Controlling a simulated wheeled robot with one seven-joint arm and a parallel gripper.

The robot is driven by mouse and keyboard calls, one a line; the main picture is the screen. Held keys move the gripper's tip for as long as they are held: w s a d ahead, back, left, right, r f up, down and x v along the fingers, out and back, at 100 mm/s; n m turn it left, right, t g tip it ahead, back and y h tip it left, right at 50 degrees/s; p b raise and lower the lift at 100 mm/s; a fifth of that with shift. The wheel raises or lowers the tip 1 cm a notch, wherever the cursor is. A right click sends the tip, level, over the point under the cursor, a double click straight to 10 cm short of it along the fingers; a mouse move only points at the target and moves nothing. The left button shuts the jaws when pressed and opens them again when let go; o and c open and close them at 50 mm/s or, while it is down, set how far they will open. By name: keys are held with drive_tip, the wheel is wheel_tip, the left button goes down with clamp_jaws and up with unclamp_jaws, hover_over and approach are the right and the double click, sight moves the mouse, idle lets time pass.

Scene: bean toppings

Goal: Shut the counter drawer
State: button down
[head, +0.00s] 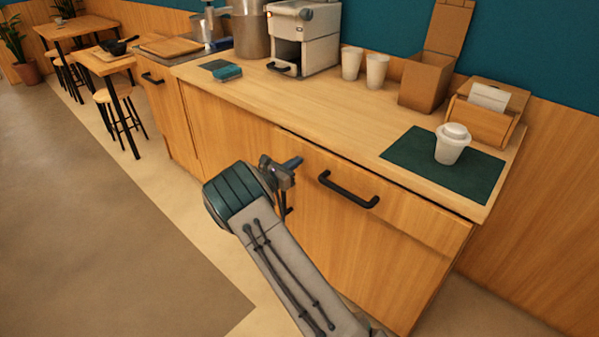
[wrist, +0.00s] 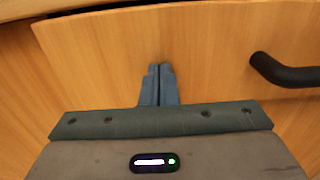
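The counter drawer (head: 400,213) has a wooden front with a black bar handle (head: 348,191), below the right part of the countertop. A dark gap shows along its top edge, and its front looks slightly proud of the counter. In the wrist view, the drawer front (wrist: 215,50) fills most of the picture, with the handle (wrist: 285,72) at the right. My gripper (head: 297,162) is at the left part of the drawer front, left of the handle. Its blue fingers (wrist: 158,70) are together with nothing between them, pointing at the front. I cannot tell whether they touch it.
On the countertop (head: 330,125) stand a lidded white cup (head: 452,144) on a dark green mat (head: 400,150), two paper cups (head: 364,67), a cardboard box (head: 425,85) and a coffee machine (head: 303,40). The floor (head: 90,220) to the left is open. Stools (head: 118,105) stand farther back.

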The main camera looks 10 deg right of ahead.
drive_tip(key=x, duration=0.3)
drive_tip(key=shift+d, duration=0.15)
drive_tip(key=shift+d+r, duration=0.1)
drive_tip(key=shift+d, duration=0.1)
drive_tip(key=shift+a, duration=0.2)
